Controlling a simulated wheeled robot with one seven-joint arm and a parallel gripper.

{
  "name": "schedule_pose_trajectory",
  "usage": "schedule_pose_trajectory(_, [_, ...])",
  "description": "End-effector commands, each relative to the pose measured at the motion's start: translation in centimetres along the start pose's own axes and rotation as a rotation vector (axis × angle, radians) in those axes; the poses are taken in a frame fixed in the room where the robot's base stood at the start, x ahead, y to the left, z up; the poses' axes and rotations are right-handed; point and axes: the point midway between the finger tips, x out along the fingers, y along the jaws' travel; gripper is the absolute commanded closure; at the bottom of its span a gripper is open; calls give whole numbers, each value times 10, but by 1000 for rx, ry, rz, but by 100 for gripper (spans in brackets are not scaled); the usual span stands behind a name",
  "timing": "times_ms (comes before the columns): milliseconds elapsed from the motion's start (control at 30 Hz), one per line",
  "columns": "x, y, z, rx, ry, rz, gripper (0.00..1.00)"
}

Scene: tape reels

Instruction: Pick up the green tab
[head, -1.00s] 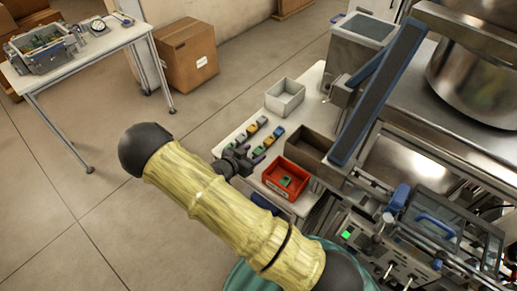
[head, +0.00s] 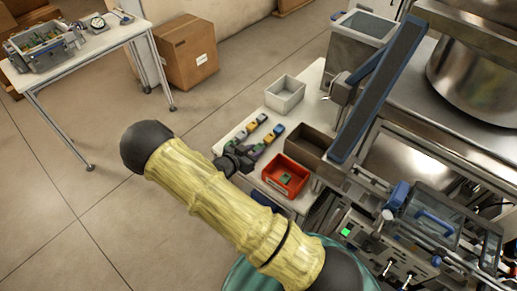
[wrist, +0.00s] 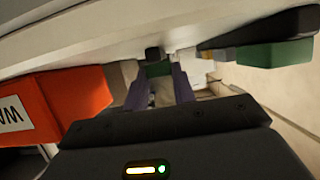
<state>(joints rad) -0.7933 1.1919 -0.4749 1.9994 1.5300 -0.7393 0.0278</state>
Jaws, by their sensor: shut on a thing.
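My gripper (head: 242,158) is low over the white table at the near end of the coloured tabs. In the wrist view my gripper (wrist: 159,82) is shut on a green tab (wrist: 158,69), whose dark part shows just beyond the fingertips. In the head view the green tab (head: 257,150) is partly hidden by the gripper. I cannot tell whether it is clear of the table. Another green piece with a dark part (wrist: 275,54) is to the right in the wrist view, apart from the fingers.
A red bin (head: 268,176) with a green piece inside stands close to the right of the gripper; it also shows in the wrist view (wrist: 75,100). Yellow (head: 268,138) and blue tabs (head: 278,129) lie beyond. A grey bin (head: 285,100) and a brown bin (head: 312,153) stand further back.

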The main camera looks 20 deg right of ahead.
Motion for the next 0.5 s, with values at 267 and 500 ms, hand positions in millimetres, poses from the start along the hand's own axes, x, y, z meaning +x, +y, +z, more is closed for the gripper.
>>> schedule_pose_trajectory(267, [-1,0,-2,1,0,0,95])
schedule_pose_trajectory(500, [-8,0,-20,3,0,0,95])
